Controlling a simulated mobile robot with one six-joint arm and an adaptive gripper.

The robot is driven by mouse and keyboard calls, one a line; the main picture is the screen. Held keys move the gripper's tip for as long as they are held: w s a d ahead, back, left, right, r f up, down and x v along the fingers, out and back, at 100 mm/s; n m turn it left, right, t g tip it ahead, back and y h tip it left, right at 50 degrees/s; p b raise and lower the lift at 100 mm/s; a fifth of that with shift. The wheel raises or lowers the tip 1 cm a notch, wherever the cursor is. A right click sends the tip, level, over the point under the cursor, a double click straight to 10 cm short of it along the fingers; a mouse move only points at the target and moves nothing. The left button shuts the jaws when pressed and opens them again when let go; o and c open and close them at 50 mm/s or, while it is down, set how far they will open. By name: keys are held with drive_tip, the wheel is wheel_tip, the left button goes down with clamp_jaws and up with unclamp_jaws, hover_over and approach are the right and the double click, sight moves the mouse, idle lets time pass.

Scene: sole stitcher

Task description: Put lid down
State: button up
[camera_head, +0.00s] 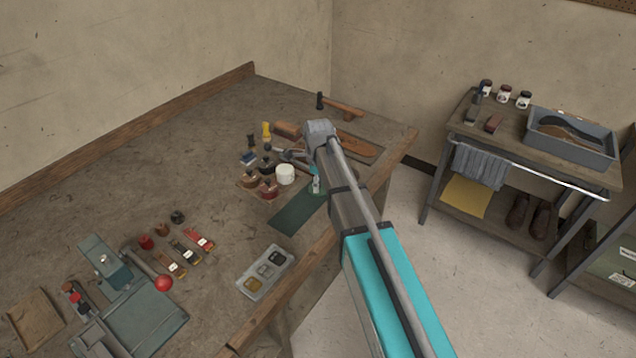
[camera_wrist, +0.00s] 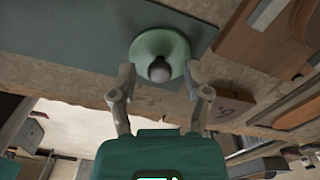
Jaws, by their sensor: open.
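The lid, a round green disc with a dark rounded knob (camera_wrist: 158,56), is in the wrist view at the edge of a dark green mat (camera_wrist: 90,28). My gripper (camera_wrist: 160,74) is open. Its two fingertips stand on either side of the knob, with a gap on each side. I cannot tell whether the fingertips touch the disc. In the head view my gripper (camera_head: 316,184) is small, above the right end of the green mat (camera_head: 292,219), and the lid is mostly hidden there.
A white mug (camera_head: 285,174) and several small jars stand left of my gripper. Brown wooden pieces (camera_head: 350,146) lie behind it. A grey compartment tray (camera_head: 265,271) lies nearer the front edge. A side table with a grey tub (camera_head: 541,151) stands to the right.

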wheel_tip(320, 180, up, 11)
drive_tip(key=p, duration=1.1)
drive_tip(key=shift+r, duration=0.2)
drive_tip(key=shift+s+d, duration=0.1)
idle(0.4)
drive_tip(key=s+d+n, duration=0.6)
drive_tip(key=s+n, duration=0.4)
drive_tip(key=s+d+n, duration=0.7)
drive_tip(key=s+n, duration=0.3)
drive_tip(key=n, duration=0.1)
